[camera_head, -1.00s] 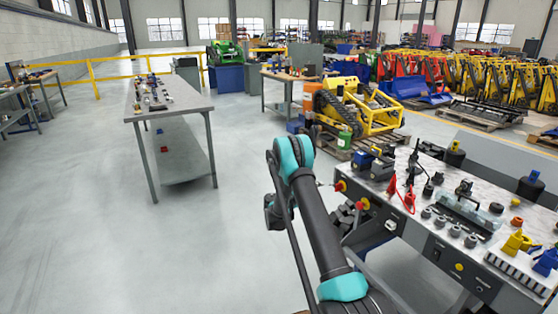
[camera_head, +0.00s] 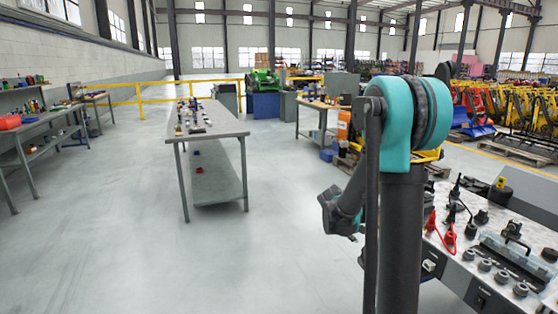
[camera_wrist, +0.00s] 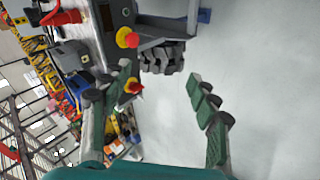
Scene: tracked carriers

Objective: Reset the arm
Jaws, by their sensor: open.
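My arm stands upright in the right half of the head view, with its teal elbow high and its forearm folded down on the far side. The dark wrist end (camera_head: 340,212) hangs left of the upper arm over open floor; its fingers are not clear there. In the wrist view my gripper (camera_wrist: 160,74) is open, its two green-padded fingers spread apart with nothing held between them. Beyond the fingers are a dark ribbed block (camera_wrist: 163,58), a red-and-yellow knob (camera_wrist: 127,38) and pale floor.
A cluttered workbench (camera_head: 462,285) stands close at the right, partly hidden by my arm. A long grey table (camera_head: 222,130) with small parts stands left of centre. Another bench (camera_head: 40,130) is at far left. A yellow rail (camera_head: 150,101) runs behind. The floor at front left is clear.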

